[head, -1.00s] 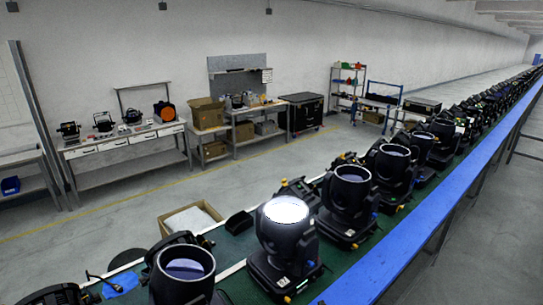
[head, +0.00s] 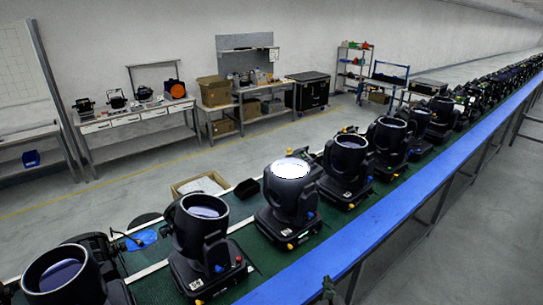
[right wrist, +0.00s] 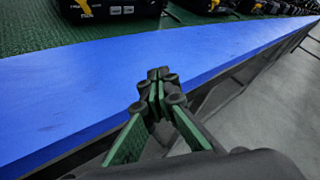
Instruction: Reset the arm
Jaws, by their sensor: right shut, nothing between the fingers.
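Black par cans stand in a row on a green belt (head: 150,285). One par can (head: 288,195) has a brightly lit white lens. Unlit ones stand nearer (head: 203,235), at the lower left (head: 62,280), and further along (head: 347,170). My right gripper (head: 328,286) shows at the bottom edge of the head view, beside the blue rail. In the right wrist view its fingers (right wrist: 158,82) are together and empty, over the blue rail's outer edge. Bases of par cans (right wrist: 110,8) show at the top there, apart from the fingers. My left gripper is out of view.
The blue rail (head: 410,205) runs along the belt's right side, with grey floor beyond it. Workbenches (head: 140,118) with equipment, a black case (head: 308,92) and shelves stand along the back wall. An open cardboard box (head: 200,184) is beyond the belt.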

